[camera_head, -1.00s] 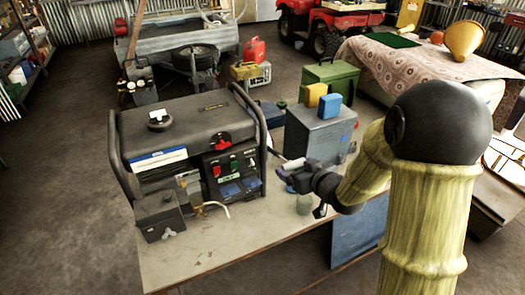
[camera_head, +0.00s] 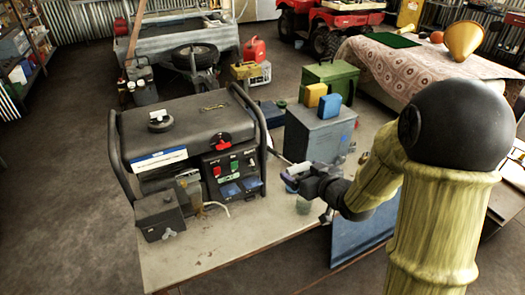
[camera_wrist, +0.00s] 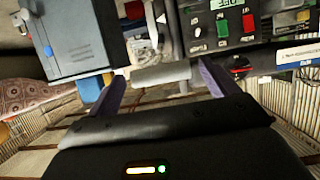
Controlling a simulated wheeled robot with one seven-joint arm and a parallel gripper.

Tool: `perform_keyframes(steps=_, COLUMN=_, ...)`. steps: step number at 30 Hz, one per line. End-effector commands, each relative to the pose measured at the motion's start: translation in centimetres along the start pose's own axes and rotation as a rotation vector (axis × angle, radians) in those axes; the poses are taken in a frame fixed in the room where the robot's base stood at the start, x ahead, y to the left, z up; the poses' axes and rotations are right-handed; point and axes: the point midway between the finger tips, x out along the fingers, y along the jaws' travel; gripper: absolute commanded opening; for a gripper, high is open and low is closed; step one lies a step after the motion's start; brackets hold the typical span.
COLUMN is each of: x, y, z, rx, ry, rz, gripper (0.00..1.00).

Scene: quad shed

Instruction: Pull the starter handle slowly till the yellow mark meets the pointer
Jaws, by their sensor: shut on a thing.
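The generator (camera_head: 190,140), dark with a black tube frame, stands on the bench; its switch panel (camera_wrist: 222,28) also shows in the wrist view. My gripper (camera_head: 291,176) is to the right of the generator, apart from its frame. In the wrist view my gripper (camera_wrist: 160,82) has its purple fingers shut on the ends of the pale grey starter handle (camera_wrist: 160,74). A thin dark line, seemingly the cord, runs from the generator's right side towards the handle (camera_head: 297,168) in the head view. I cannot make out the yellow mark or the pointer.
A grey cabinet (camera_head: 318,135) with a yellow and a blue can on top stands close behind my gripper.

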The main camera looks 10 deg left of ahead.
Motion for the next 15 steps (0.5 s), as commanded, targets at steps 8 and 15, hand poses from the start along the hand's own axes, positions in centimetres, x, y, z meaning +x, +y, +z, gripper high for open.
perform_keyframes(steps=8, x=-0.9, y=0.1, z=0.0, rx=0.001, ry=0.002, rz=0.004, gripper=0.64)
perform_keyframes(steps=15, x=-1.6, y=0.2, z=0.0, rx=0.001, ry=0.002, rz=0.004, gripper=0.64)
